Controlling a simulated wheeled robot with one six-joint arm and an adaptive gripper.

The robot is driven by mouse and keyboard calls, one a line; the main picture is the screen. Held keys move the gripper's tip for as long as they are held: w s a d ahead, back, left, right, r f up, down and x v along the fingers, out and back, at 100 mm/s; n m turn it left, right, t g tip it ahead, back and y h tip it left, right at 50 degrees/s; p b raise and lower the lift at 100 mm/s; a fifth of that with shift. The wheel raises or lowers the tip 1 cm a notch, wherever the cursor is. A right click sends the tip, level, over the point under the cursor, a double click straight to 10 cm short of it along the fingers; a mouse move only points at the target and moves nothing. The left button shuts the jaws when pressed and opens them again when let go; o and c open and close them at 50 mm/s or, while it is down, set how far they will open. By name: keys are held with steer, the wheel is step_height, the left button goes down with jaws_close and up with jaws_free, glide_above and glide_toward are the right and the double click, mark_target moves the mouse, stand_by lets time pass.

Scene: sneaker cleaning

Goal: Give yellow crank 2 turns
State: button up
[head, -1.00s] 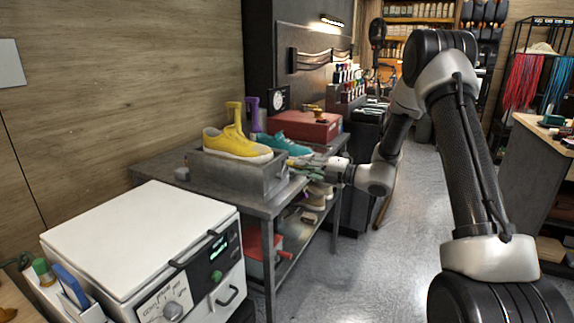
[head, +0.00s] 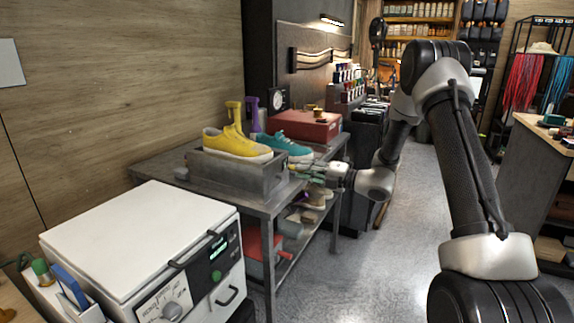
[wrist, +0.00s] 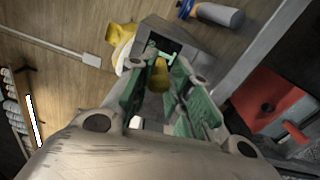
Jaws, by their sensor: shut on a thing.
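The yellow crank's grip (wrist: 159,78) shows in the wrist view between the green-padded fingers of my gripper (wrist: 166,66), which are closed around it. In the head view my gripper (head: 307,171) is at the right end of the grey metal box (head: 232,174). The crank cannot be made out there. The box sits on a dark bench and shows in the wrist view too (wrist: 152,34). How the crank joins the box is hidden by the fingers.
A teal sneaker (head: 285,146) stands behind the yellow one. A red case (head: 306,124) is at the bench's far end. Shoes and a red box (wrist: 272,104) are on the shelf below. A white machine (head: 140,240) stands in front. The floor at the right is clear.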

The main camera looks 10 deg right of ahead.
steer(key=shift+w+d+f, duration=0.1)
steer(key=shift+d+f, duration=0.1)
steer(key=shift+f, duration=0.25)
steer(key=shift+w+d+f, duration=0.1)
steer(key=shift+d+f, duration=0.05)
steer(key=shift+f, duration=0.4)
steer(key=shift+s+a+f, duration=0.15)
steer(key=shift+f, duration=0.35)
steer(key=shift+s+a+f, duration=0.1)
steer(key=shift+s+f, duration=0.05)
steer(key=shift+f, duration=0.3)
steer(key=shift+s+a+f, duration=0.4)
steer(key=shift+s, duration=0.1)
steer(key=shift+c, duration=0.2)
steer(key=shift+a, duration=0.1)
